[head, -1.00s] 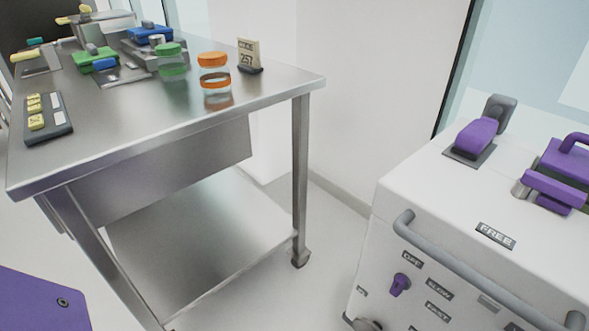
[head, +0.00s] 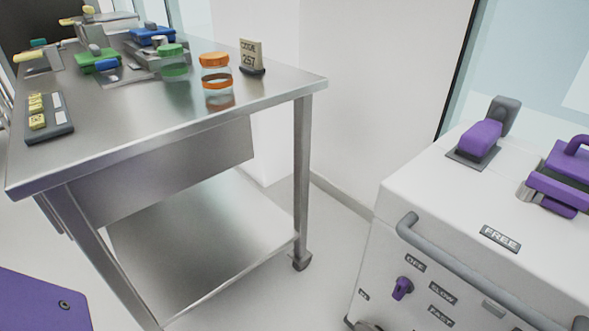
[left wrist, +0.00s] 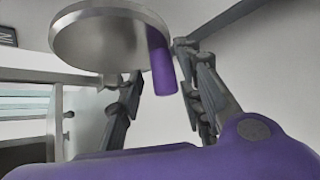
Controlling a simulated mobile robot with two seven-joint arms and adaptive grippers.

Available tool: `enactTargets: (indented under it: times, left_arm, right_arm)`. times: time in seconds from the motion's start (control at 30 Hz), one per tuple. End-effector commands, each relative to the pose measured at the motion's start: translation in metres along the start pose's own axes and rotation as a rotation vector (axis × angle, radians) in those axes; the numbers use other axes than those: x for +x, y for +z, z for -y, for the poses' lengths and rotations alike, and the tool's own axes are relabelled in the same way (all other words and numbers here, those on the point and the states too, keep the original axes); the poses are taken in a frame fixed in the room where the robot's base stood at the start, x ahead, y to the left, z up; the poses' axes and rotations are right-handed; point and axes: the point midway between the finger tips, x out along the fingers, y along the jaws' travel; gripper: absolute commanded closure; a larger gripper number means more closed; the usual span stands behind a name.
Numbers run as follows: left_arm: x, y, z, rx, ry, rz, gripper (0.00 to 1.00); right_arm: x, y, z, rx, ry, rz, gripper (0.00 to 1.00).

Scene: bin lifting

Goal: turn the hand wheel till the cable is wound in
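The hand wheel (left wrist: 108,42) is a round metal disc in the left wrist view, with a purple handle (left wrist: 163,65) sticking out from its rim. My left gripper (left wrist: 158,62) has its two dark fingers spread, one on each side of the handle. The right finger's tip is close to the handle; I cannot tell if it touches. A gap shows between the left finger and the handle. In the head view, only a grey sliver at the bottom edge below the IN label may be the wheel. I see no cable. My right gripper is not in view.
A white cabinet (head: 455,200) with a grey rail (head: 455,262), a purple knob (head: 402,288) and purple latches stands at right. A steel table (head: 150,110) at left carries jars (head: 216,73), a code card (head: 251,57) and several small devices. Floor shows between them.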

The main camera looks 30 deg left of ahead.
Motion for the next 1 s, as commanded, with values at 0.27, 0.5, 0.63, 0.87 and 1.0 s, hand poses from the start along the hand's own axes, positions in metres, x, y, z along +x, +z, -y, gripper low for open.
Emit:
enactTargets:
  times: [0.27,0.5,0.63,0.87,1.0]
  left_arm:
    - [-0.003,0.011,-0.005,-0.067,-0.062,0.008,0.66]
    - [-0.012,0.022,-0.011,-0.288,-0.281,0.010,0.66]
    - [-0.017,0.025,-0.010,-0.418,-0.416,0.009,0.66]
    - [-0.021,0.027,-0.008,-0.581,-0.580,0.005,0.66]
    - [-0.024,0.028,-0.009,-0.663,-0.666,0.003,0.66]
  right_arm:
    - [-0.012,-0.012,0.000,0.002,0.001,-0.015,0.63]
    - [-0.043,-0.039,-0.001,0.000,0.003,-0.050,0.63]
    - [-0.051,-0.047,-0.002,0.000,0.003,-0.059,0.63]
    - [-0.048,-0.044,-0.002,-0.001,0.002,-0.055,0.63]
    - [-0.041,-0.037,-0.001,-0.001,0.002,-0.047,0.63]
